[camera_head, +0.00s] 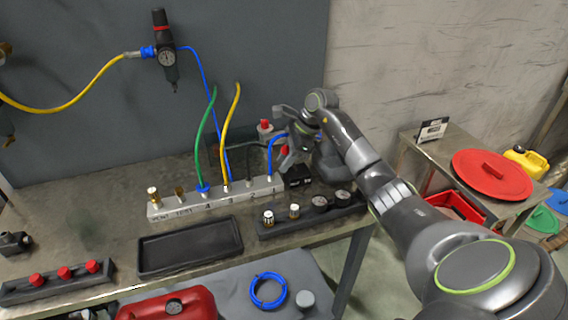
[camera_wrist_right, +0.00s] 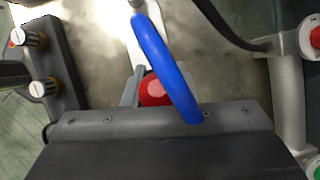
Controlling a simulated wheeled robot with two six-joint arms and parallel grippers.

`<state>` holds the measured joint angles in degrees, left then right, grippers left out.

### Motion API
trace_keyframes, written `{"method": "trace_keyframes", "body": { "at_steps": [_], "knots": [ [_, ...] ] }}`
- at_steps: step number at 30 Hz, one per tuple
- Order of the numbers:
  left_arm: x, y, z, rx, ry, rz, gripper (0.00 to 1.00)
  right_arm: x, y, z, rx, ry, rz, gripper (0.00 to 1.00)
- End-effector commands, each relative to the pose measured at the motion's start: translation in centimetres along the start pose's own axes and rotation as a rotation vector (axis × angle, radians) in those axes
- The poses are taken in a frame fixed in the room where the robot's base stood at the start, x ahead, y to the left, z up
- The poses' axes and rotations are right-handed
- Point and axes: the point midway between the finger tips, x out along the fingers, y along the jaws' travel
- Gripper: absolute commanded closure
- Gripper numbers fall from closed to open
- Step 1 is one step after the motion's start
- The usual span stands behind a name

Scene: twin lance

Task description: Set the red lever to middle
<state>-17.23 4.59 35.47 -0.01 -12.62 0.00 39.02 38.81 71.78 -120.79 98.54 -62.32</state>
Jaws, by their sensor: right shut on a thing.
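The red lever's knob (camera_wrist_right: 155,90) shows in the right wrist view, just beyond the dark gripper body and partly behind a blue hose (camera_wrist_right: 167,68). In the head view a red piece (camera_head: 284,150) shows at my right gripper (camera_head: 283,154), at the back right of the bench. My right gripper is shut on the red lever there. The fingertips are small and partly hidden, and the lever's base and exact angle cannot be made out. My left gripper is not in view.
A numbered manifold strip (camera_head: 215,197) with green, yellow and blue hoses stands left of the gripper. A knob panel (camera_head: 310,215) and black tray (camera_head: 190,248) lie in front. Another red knob (camera_head: 265,124) stands behind. A side table (camera_head: 420,150) is at right.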

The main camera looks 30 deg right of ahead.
Motion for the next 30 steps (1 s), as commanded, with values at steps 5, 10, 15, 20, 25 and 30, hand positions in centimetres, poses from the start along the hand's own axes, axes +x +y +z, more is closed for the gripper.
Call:
{"method": "trace_keyframes", "body": {
  "at_steps": [5,10,15,20,25,30],
  "knots": [
    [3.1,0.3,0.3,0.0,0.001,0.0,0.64,-0.1,-0.2,-0.8,0.015,-0.11,0.01,1.0],
    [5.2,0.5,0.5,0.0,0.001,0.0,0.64,-0.8,-0.4,-1.2,0.029,-0.214,0.021,1.0],
    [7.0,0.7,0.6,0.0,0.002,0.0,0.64,-1.4,-0.6,-1.4,0.04,-0.305,0.031,1.0],
    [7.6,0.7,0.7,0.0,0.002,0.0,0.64,-2.0,-0.7,-1.4,0.046,-0.353,0.036,1.0],
    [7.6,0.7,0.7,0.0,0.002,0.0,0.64,-2.3,-0.7,-1.3,0.046,-0.365,0.038,1.0],
    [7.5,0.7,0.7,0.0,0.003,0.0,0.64,-2.3,-0.7,-1.3,0.046,-0.364,0.038,1.0]
  ]
}}
